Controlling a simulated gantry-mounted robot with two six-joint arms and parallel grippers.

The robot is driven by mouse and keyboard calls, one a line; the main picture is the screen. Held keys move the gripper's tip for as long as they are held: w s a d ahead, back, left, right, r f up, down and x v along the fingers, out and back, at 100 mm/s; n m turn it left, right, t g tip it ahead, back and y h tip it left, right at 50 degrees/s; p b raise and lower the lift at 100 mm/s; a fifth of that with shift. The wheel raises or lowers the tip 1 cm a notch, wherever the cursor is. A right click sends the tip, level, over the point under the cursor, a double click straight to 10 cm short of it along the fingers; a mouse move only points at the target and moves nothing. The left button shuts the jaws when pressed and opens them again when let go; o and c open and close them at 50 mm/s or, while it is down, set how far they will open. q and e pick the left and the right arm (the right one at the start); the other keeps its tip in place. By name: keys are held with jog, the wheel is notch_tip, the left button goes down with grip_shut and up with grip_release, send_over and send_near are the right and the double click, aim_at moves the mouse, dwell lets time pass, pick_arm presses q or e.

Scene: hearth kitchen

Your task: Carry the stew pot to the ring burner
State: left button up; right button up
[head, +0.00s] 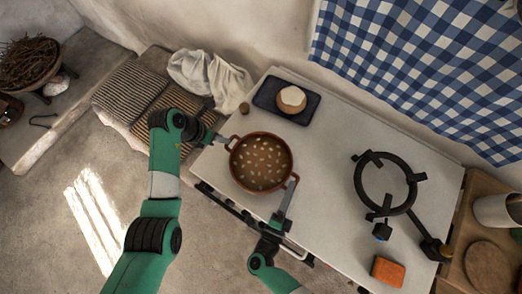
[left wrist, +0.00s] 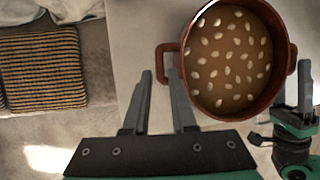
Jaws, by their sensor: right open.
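The stew pot (head: 260,162), reddish brown with two side handles and filled with brown stew with pale pieces, stands on the pale worktop. My left gripper (head: 226,139) is at the pot's left handle. In the left wrist view its fingers (left wrist: 159,75) are apart, with that handle (left wrist: 166,62) at their tips; contact is unclear. My right gripper (head: 288,190) is open at the pot's right handle, and it also shows in the left wrist view (left wrist: 304,88). The black ring burner (head: 358,182) sits empty on the worktop to the right.
A dark tray (head: 262,97) with a pale-topped round item (head: 291,98) lies behind the pot. A small brown cork-like piece (head: 244,108) is nearby. An orange block (head: 388,271) lies in front of the burner. The worktop (head: 325,150) between pot and burner is clear.

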pick_arm(q)
jog(key=shift+x, duration=1.9)
pick_arm(e)
jog(key=shift+x, duration=1.9)
pick_arm(q)
jog(key=c, duration=0.4)
pick_arm(e)
jog(key=c, duration=0.4)
grip_shut()
pick_arm(q)
jog(key=shift+r, duration=0.1)
pick_arm(e)
jog(key=shift+r, duration=0.15)
